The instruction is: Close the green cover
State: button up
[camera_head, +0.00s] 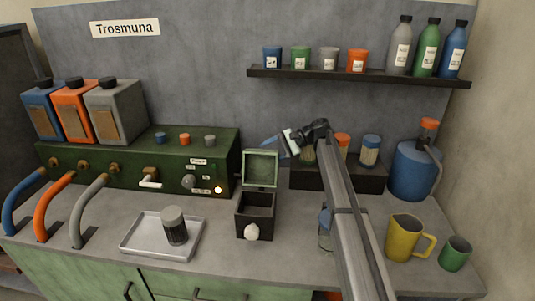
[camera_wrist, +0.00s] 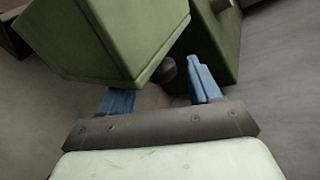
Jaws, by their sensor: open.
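The green cover (camera_head: 261,183) stands open and roughly upright at the back of a small dark box (camera_head: 256,222), whose top is uncovered. My gripper (camera_head: 270,146) is open, its blue fingers at the cover's upper edge in the head view; I cannot tell whether they touch it. In the wrist view, my gripper (camera_wrist: 162,88) has its fingers apart. A large green block-like shape, which looks like the cover (camera_wrist: 125,40), fills the upper left there, close beyond the fingers. A dark round knob shows between the fingertips.
A green machine (camera_head: 130,165) with knobs and hoses stands left of the box. A metal tray (camera_head: 140,240) with a dark jar lies front left. A yellow mug (camera_head: 402,240) and green cup (camera_head: 455,254) are at right. A shelf (camera_head: 360,78) hangs above.

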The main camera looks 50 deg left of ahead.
jog(key=shift+s+a+f, duration=0.3)
jog(key=shift+s, duration=0.15)
grip_shut()
dwell(0.5)
